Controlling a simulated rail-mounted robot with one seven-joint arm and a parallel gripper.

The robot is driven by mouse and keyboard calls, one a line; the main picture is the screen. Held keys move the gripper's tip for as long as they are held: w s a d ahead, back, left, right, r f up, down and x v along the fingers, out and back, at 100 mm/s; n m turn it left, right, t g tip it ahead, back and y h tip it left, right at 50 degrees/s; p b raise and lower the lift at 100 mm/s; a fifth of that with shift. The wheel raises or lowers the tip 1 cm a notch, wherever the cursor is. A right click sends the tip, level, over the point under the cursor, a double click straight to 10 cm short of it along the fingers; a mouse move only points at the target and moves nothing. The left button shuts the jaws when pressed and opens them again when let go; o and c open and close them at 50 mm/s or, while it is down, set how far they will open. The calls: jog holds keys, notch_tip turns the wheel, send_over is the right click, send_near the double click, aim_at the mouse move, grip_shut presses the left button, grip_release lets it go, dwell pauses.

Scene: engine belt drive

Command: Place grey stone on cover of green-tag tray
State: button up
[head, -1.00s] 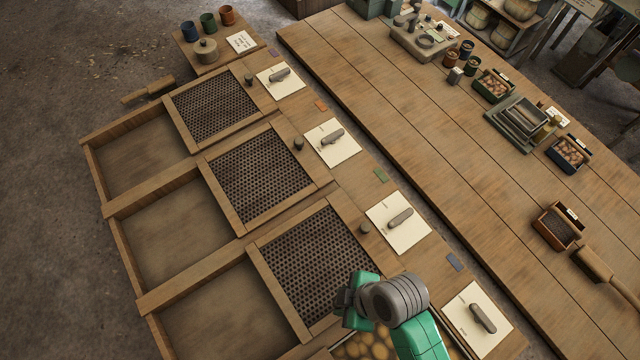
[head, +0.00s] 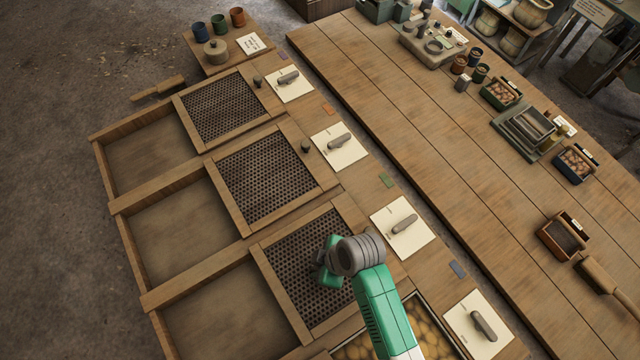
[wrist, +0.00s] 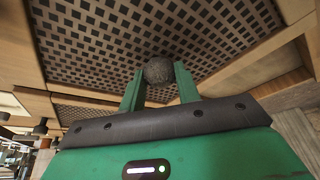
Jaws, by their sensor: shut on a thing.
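My gripper (head: 328,270) is over the near perforated cover (head: 283,258), the one in line with the green tag (head: 386,181). In the wrist view both green fingers are shut on a round, rough grey stone (wrist: 158,70). The perforated cover (wrist: 150,35) shows behind the stone. I cannot tell whether the stone touches the cover or is held above it. In the head view the stone is hidden by my gripper and wrist.
Two more perforated covers (head: 222,105) (head: 265,170) lie farther back, with small dark knobs (head: 257,82) (head: 305,146) beside them. White cards (head: 402,227) with grey objects line the right. An open tray (head: 430,330) of round tan items is nearer. A long table lies right.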

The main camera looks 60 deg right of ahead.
jog(key=shift+f, duration=0.15)
jog(key=o, duration=1)
jog(key=p+v, duration=0.1)
jog(key=v, duration=1.1)
jog(key=shift+s, duration=0.1)
